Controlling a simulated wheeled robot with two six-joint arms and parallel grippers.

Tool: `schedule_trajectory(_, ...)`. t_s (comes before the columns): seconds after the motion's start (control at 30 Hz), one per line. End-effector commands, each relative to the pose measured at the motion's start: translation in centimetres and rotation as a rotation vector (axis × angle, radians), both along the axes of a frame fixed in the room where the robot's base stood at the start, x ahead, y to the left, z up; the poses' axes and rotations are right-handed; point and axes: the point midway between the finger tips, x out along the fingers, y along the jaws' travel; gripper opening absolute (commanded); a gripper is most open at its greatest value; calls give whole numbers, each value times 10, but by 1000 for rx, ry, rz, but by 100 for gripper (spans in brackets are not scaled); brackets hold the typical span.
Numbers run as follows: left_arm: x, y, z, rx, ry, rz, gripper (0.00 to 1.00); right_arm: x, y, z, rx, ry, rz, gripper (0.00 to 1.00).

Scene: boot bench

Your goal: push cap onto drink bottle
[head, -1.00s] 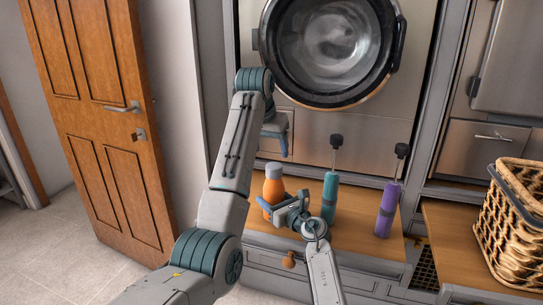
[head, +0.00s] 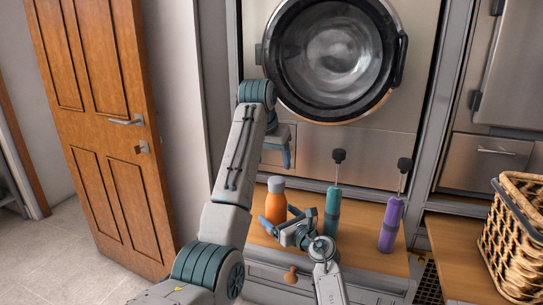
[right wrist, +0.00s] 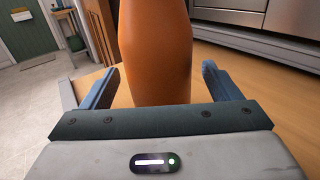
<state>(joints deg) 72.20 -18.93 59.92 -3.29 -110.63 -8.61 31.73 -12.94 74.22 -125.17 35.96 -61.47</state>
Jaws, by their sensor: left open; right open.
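An orange drink bottle (head: 275,207) stands upright on the wooden bench top, with a grey cap (head: 277,184) on top. I cannot tell how firmly the cap is seated. My left gripper (head: 284,163) is open, just above the cap and apart from it. My right gripper (head: 283,221) is open, low at the bottle's right front. In the right wrist view the bottle (right wrist: 155,55) rises between the spread blue fingers of this gripper (right wrist: 160,88), with gaps on both sides; its top is out of frame there.
A teal pump (head: 332,208) and a purple pump (head: 390,225), both with black handles, stand to the right on the bench top (head: 357,238). A wicker basket (head: 512,235) is at far right. A round-doored machine (head: 334,130) is behind, and a wooden door (head: 100,150) is at left.

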Motion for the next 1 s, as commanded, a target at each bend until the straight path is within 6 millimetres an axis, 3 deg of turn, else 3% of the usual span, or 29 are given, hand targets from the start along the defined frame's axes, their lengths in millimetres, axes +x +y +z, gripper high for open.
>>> schedule_trajectory(0.4, 0, 0, 8, 0, 0, 0, 68, -62, -45, -1, -2, 1, -1, 84)
schedule_trajectory(1.0, 0, 0, 8, 0, 0, 0, 68, -70, -51, 0, -1, 1, 0, 84)
